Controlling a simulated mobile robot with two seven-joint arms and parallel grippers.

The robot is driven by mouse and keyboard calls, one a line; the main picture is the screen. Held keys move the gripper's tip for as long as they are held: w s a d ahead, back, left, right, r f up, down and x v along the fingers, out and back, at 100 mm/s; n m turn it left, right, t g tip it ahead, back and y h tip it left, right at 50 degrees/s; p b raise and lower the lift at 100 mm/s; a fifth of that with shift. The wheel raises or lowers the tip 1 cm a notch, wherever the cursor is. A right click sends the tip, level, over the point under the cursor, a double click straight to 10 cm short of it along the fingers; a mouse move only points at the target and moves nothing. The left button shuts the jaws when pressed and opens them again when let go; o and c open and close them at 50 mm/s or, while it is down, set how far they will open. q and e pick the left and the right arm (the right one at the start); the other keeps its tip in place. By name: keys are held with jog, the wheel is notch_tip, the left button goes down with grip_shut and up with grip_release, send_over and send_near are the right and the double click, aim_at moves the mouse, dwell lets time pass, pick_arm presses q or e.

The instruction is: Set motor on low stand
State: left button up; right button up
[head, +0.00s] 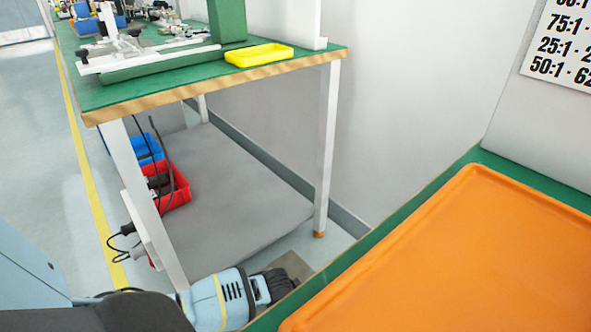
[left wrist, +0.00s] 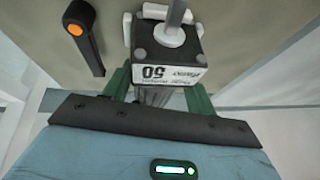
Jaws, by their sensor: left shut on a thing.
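The motor appears to be the dark block (left wrist: 185,55) with a white label reading 50, seen in the left wrist view. A grey shaft and white parts show on it. My left gripper (left wrist: 158,92) is shut on it with green fingers. In the head view my left gripper (head: 277,285) is low at the bottom, beside the near green table edge; the motor cannot be made out there. A beige surface (left wrist: 235,30) lies behind the motor, perhaps the low stand; a small beige patch (head: 294,265) shows past the gripper. I cannot tell whether motor and surface touch. My right gripper is out of view.
A black lever with an orange end (left wrist: 84,38) is beside the motor. An orange tray (head: 470,260) lies on the near green table. A farther green bench (head: 150,92) holds a yellow tray (head: 259,55); red (head: 176,192) and blue (head: 148,150) bins sit on its grey lower shelf (head: 235,200).

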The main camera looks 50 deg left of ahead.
pick_arm(q)
jog(key=o, duration=0.9)
jog(key=shift+w+r, duration=0.1)
jog(key=shift+r, duration=0.05)
jog(key=shift+o, duration=1.1)
jog(key=shift+s+f, duration=0.2)
jog(key=p+v, duration=0.4)
jog(key=v, duration=0.3)
jog(key=shift+w+r, duration=0.1)
jog(key=shift+w, duration=0.05)
jog(key=shift+r+p, duration=0.35)
jog(key=shift+p, duration=0.1)
jog(key=shift+s, duration=0.25)
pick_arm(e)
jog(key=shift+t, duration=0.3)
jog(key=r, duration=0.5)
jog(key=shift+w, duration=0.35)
pick_arm(q)
jog(key=shift+d, duration=0.1)
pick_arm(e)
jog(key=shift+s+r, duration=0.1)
